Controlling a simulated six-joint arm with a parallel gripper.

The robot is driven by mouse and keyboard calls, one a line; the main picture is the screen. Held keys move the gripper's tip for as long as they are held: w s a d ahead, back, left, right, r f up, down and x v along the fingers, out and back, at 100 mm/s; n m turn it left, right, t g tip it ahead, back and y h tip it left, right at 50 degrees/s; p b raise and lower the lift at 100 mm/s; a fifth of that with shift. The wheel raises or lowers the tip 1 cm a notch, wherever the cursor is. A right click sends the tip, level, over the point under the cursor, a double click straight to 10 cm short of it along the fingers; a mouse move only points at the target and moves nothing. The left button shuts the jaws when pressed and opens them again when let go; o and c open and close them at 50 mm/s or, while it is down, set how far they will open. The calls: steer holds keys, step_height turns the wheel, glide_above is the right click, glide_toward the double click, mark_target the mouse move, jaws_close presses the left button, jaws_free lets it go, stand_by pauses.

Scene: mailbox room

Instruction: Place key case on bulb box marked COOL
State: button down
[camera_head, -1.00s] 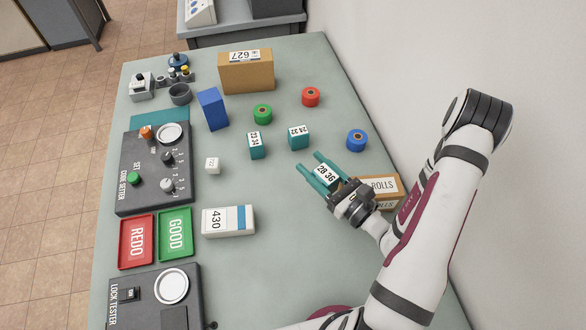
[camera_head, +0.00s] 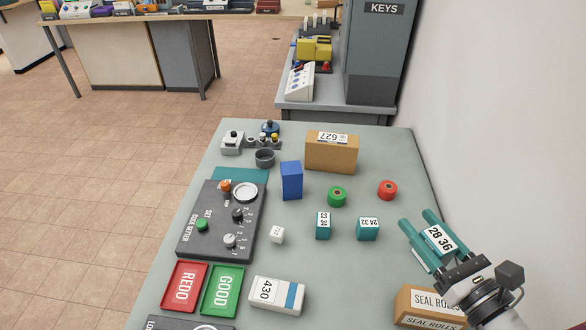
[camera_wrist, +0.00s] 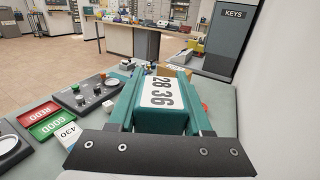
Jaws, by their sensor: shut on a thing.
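My gripper (camera_head: 418,224) is shut on a teal block labelled 28 36 (camera_head: 438,238), held between its two teal fingers above the right side of the table. The block fills the middle of the wrist view (camera_wrist: 160,95), label facing the camera. Nothing in view is plainly a key case, and I read COOL on no box. Two similar teal blocks, 23 34 (camera_head: 323,226) and 24 32 (camera_head: 368,229), stand on the table left of my gripper.
A SEAL ROLLS box (camera_head: 428,308) lies below my gripper. A KEYS cabinet (camera_head: 380,50) is beyond the table.

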steer(key=w+a+r, duration=0.2)
steer(key=w, duration=1.6)
steer(key=w+a+h, duration=0.1)
steer(key=w+a, duration=1.2)
steer(key=w, duration=0.1)
steer(key=w+a+f, duration=0.1)
steer(key=a+f, duration=0.4)
steer(key=f, duration=0.2)
steer(key=w+a+f, duration=0.2)
steer(key=a+f, duration=0.4)
steer(key=f, duration=0.2)
steer(key=shift+w+a+f+m+t, duration=0.2)
steer(key=shift+w+f+m+t, duration=0.1)
steer(key=shift+m, duration=0.1)
